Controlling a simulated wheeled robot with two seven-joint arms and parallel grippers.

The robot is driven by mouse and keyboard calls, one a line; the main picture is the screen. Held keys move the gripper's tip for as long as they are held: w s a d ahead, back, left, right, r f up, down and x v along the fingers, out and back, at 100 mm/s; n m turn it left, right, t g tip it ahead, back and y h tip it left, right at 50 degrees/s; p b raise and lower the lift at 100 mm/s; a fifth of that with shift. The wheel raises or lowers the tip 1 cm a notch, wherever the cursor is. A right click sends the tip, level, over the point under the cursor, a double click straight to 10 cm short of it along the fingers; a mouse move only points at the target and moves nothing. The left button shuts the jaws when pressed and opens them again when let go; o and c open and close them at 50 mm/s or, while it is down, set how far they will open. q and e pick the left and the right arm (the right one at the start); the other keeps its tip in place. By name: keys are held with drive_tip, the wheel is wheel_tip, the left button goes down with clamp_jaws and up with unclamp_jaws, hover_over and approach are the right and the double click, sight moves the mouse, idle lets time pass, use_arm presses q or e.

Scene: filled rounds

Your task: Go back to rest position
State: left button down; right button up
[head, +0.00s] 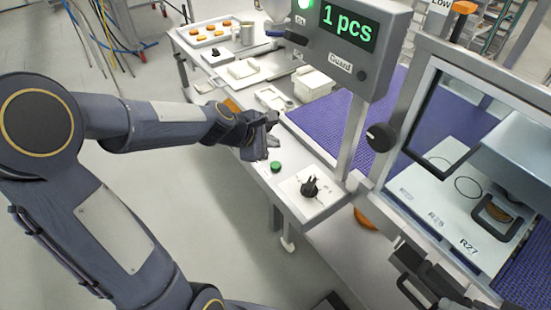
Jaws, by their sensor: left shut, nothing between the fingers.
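My left arm comes in from the left, and its gripper (271,143) is over the front edge of the bench, just behind a green button (276,167). The fingers are shut with nothing seen between them. A black knob (310,187) sits on a pale plate to the right of the button.
A display (348,27) reading "1 pcs" stands on a post (352,140) right of the gripper. A framed guard window (470,150) and purple belt (400,105) lie further right. A tray (208,33) of orange-brown rounds is at the back. Floor (215,215) is clear below the arm.

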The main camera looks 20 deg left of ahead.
use_arm(q)
drive_tip(key=shift+s, duration=0.1)
idle(0.7)
drive_tip(key=s+d+r+m+g, duration=0.1)
drive_tip(key=s+d+m, duration=0.1)
drive_tip(key=s+m, duration=0.8)
drive_tip(key=s+d+r+m+g, duration=0.1)
drive_tip(key=s+d+m, duration=0.1)
drive_tip(key=s+m, duration=0.8)
drive_tip(key=s, duration=0.5)
drive_tip(key=shift+r+g, duration=0.15)
drive_tip(key=shift+g, duration=0.25)
